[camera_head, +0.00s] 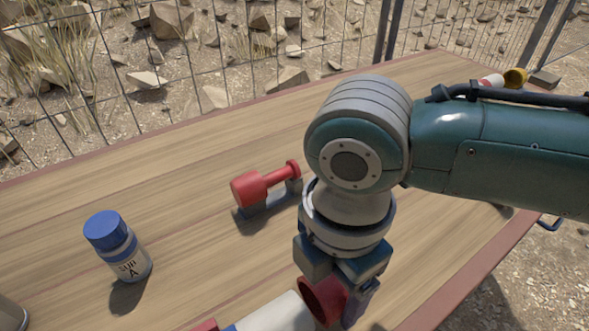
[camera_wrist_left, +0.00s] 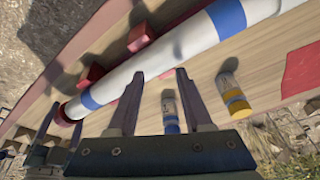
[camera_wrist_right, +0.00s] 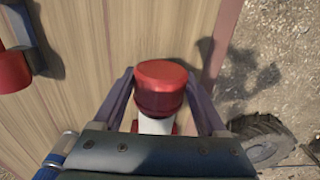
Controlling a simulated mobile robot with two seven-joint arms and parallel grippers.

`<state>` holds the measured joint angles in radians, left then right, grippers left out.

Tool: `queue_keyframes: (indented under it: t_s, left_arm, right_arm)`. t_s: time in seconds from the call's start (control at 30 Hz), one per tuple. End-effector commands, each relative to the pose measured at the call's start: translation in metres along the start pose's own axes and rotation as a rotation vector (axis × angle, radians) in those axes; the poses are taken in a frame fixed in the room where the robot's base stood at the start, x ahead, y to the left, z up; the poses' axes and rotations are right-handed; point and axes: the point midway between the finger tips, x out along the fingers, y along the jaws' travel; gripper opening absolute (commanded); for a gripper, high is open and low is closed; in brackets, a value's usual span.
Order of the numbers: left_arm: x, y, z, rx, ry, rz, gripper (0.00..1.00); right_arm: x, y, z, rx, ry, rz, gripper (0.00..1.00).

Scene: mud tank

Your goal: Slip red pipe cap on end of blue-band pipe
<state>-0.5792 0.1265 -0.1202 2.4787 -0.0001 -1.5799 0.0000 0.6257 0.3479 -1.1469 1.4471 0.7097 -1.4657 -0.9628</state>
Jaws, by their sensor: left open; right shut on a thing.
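The red pipe cap (camera_head: 324,299) is in my right gripper (camera_head: 334,300), low in the head view. In the right wrist view, the cap (camera_wrist_right: 161,88) sits between both fingers of the gripper (camera_wrist_right: 160,76). The white blue-band pipe (camera_head: 279,314) lies beside the cap's mouth, mostly cut off by the head view's lower edge. The left wrist view shows the long pipe (camera_wrist_left: 153,72) with its blue bands and the red cap (camera_wrist_left: 62,116) at its left end. How far the cap is over the pipe is unclear. My left gripper (camera_wrist_left: 158,72) is open and empty near the pipe.
Red supports (camera_wrist_left: 141,38) stand along the pipe. A blue-lidded bottle (camera_head: 119,247) is at left on the wooden table (camera_head: 190,185). A red-handled item on a grey stand (camera_head: 262,186) is mid-table. A yellow-capped bottle (camera_wrist_left: 235,98) is near my left gripper. A wire fence (camera_head: 250,50) runs behind.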

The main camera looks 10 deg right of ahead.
Motion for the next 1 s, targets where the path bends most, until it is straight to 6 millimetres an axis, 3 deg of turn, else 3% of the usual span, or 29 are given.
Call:
queue_keyframes:
  t_s: [1.0]
  left_arm:
    - [-0.0047,0.0025,-0.0022,-0.010,0.003,0.008,0.50]
  right_arm:
    - [0.0007,0.0002,0.0002,0.000,-0.001,0.000,0.39]
